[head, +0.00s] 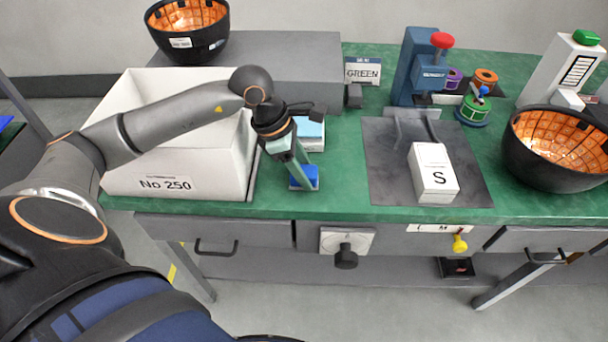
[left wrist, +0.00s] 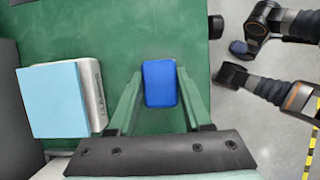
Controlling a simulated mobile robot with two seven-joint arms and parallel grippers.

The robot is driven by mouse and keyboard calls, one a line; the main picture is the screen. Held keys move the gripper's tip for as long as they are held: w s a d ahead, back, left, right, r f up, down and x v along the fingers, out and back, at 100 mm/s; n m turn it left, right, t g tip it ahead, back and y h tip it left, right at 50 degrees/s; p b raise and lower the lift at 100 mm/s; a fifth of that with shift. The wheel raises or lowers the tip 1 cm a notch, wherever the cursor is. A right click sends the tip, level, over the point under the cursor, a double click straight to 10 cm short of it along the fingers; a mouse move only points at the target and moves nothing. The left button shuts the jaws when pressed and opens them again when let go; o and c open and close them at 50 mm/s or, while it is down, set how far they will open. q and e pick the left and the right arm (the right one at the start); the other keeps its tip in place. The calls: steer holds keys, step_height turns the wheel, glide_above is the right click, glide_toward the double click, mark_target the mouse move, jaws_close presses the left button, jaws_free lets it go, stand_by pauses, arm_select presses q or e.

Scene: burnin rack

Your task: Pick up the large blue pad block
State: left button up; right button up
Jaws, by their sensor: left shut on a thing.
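The blue pad block (head: 306,180) is between the fingertips of my left gripper (head: 301,183), near the front of the green table, right of the white bin. In the left wrist view the block (left wrist: 159,83) is a dark blue rounded rectangle. One green finger of the left gripper (left wrist: 159,88) is on each side of it, and the jaws are shut on it. I cannot tell whether it touches the table. A light blue pad on a white base (left wrist: 58,100) lies beside it. My right gripper is not identifiable in either view.
The white bin labelled No 250 (head: 165,184) stands close on the left. A white box marked S (head: 433,170) lies on the grey mat (head: 382,160). A black bowl with orange lining (head: 530,180) is at the right. Green table is clear between block and mat.

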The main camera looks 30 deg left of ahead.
mark_target(311, 170)
arm_select(q)
jaws_close()
steer(key=shift+r, duration=0.35)
step_height(311, 170, up, 2)
steer(key=shift+r, duration=0.2)
steer(key=s+d+r+b, duration=0.3)
steer(key=s+r, duration=0.6)
steer(key=s, duration=0.4)
steer(key=shift+s+d+r+b, duration=0.3)
steer(key=shift+r, duration=0.1)
